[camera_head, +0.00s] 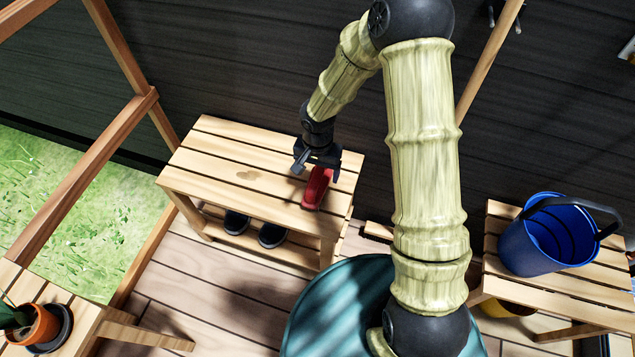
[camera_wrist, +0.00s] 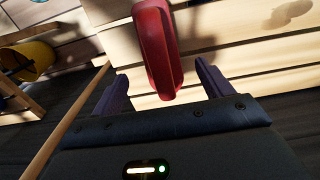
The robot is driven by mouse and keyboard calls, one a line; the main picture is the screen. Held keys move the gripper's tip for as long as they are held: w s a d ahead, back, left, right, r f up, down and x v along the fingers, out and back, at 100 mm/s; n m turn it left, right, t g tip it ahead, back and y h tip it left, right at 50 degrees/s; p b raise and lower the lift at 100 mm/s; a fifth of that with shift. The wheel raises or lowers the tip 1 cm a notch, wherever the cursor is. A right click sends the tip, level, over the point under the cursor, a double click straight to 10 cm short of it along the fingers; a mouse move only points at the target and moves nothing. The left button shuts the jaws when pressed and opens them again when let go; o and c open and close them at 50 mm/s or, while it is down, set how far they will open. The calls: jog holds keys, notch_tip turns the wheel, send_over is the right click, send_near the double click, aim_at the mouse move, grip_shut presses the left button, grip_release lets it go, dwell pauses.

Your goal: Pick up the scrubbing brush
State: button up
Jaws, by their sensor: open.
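The scrubbing brush (camera_head: 317,188) is a red, elongated block lying on the slatted wooden bench (camera_head: 230,187), near its right end. It also shows in the wrist view (camera_wrist: 158,48), at the top centre. My gripper (camera_head: 316,165) is over the bench's right end, close to the far end of the brush. In the wrist view my gripper (camera_wrist: 165,92) has its two dark fingers spread apart. The near end of the brush appears between them, and nothing is visibly held. The underside of the brush and any bristles are hidden.
Dark shoes (camera_head: 254,229) sit on the bench's lower shelf. A dark plank wall (camera_head: 250,70) rises right behind the bench. A blue bucket (camera_head: 548,240) stands on another wooden bench at right. A potted plant (camera_head: 38,325) is at lower left. The bench's left part is clear.

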notch_tip(320, 180, down, 5)
jog(key=shift+w+f+b, duration=0.1)
jog(key=shift+w+b, duration=0.05)
jog(key=shift+b, duration=0.85)
jog(key=c, duration=1.2)
notch_tip(320, 180, up, 10)
jog(key=p, duration=0.3)
jog(key=shift+p, duration=0.4)
jog(key=shift+c, duration=0.2)
